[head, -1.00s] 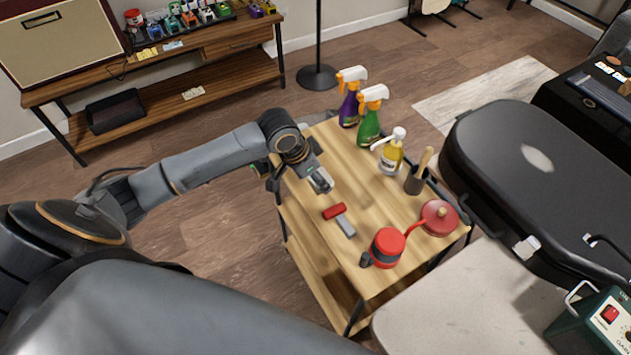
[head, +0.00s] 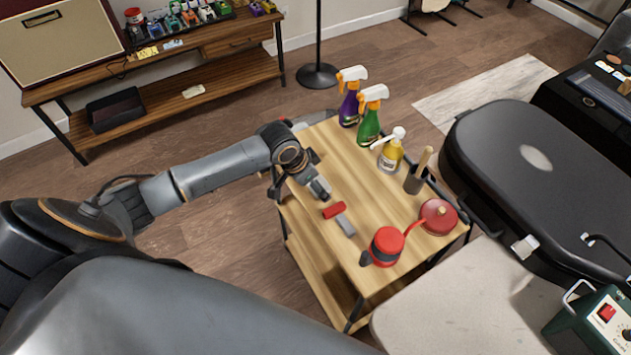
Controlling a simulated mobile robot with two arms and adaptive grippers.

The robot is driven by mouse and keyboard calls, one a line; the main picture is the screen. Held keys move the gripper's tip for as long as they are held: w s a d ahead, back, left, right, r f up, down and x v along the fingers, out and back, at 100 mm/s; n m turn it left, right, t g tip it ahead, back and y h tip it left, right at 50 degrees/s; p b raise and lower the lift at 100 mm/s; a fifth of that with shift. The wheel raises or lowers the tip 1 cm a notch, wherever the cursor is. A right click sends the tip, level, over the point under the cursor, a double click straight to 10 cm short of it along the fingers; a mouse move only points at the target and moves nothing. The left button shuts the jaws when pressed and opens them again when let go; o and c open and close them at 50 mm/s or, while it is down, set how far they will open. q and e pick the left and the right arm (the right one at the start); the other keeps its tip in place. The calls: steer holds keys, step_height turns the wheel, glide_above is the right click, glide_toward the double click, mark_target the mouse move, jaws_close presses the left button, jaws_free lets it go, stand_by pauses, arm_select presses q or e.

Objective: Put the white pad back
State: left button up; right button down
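My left arm reaches in from the left, and my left gripper (head: 319,190) hangs over the wooden cart top (head: 325,160), pointing down toward its near-left part. Its fingers are small and dark here, and I cannot tell whether they are open or shut. Just below the gripper in the picture lie a small red block (head: 334,210) and a pale grey block (head: 345,225), side by side on the cart. The grey block may be the white pad; I cannot tell for sure. My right gripper is not in view.
Spray bottles, one purple (head: 349,108), one green (head: 369,127) and one yellow (head: 391,155), stand along the cart's far edge. A black case (head: 550,180) lies beyond.

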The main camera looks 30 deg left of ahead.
arm_select(q)
steer(key=v, duration=1.2)
steer(key=shift+r, duration=0.15)
